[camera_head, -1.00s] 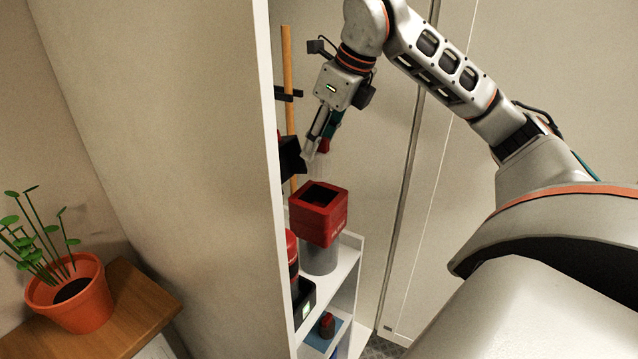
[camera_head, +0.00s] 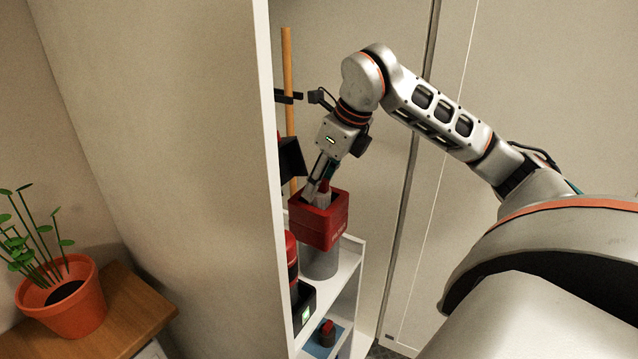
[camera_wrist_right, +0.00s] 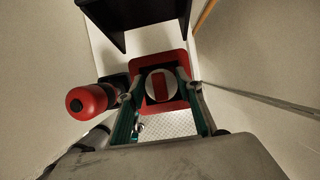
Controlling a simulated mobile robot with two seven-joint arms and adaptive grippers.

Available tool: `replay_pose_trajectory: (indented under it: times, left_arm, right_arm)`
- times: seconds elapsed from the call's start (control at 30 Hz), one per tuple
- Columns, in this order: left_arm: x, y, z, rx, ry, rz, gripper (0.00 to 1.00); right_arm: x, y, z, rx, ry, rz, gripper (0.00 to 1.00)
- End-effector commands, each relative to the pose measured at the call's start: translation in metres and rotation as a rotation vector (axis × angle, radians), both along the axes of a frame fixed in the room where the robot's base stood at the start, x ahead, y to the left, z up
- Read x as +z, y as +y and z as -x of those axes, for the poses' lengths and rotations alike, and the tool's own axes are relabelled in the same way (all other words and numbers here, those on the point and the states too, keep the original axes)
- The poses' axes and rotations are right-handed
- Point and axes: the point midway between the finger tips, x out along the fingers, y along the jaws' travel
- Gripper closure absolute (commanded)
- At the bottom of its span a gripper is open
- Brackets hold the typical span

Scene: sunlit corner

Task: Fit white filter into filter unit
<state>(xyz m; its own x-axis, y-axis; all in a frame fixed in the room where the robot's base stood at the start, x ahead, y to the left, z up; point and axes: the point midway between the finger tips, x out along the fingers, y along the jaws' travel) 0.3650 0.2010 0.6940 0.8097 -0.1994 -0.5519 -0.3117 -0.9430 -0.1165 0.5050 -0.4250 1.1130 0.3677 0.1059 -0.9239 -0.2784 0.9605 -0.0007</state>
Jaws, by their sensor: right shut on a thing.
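The filter unit (camera_head: 320,228) is a red box with a square opening on top, standing on a grey cylinder on a white shelf. My right gripper (camera_head: 321,189) is tilted down at this opening and shut on the white filter (camera_head: 322,199). The filter's lower end appears to be at or inside the opening, but the front wall hides how deep. In the right wrist view, the filter (camera_wrist_right: 150,86) is a pale round piece with a red bar across it, between my fingers (camera_wrist_right: 162,82) and inside the unit's red rim (camera_wrist_right: 148,63). My left gripper is not visible.
The tall white cabinet panel (camera_head: 261,150) stands close on the left. A red bottle-like object (camera_wrist_right: 87,101) stands beside the unit. A black object (camera_head: 291,158) and a wooden pole (camera_head: 287,80) are behind. A potted plant (camera_head: 66,300) is at far left.

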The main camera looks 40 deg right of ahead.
Motion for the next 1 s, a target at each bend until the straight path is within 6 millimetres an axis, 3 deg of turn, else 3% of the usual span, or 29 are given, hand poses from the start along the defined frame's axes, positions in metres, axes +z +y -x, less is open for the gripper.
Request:
replay_pose_trajectory:
  times: [0.3,0.33,0.4,0.77,1.0]
  left_arm:
    - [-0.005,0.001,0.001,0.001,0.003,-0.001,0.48]
    - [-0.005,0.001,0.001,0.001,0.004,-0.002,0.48]
    - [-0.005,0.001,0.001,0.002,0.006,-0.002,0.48]
    - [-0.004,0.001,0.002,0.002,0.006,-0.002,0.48]
    - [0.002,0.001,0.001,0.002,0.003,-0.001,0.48]
  right_arm:
    - [-0.005,0.000,0.000,0.000,0.000,0.000,0.83]
    - [-0.006,0.000,0.000,0.000,0.000,0.000,0.62]
    - [-0.005,0.000,0.000,0.000,0.000,0.000,0.48]
    - [-0.003,0.000,0.000,0.000,0.000,-0.001,0.48]
    - [0.026,-0.004,0.009,-0.002,-0.005,0.002,0.48]
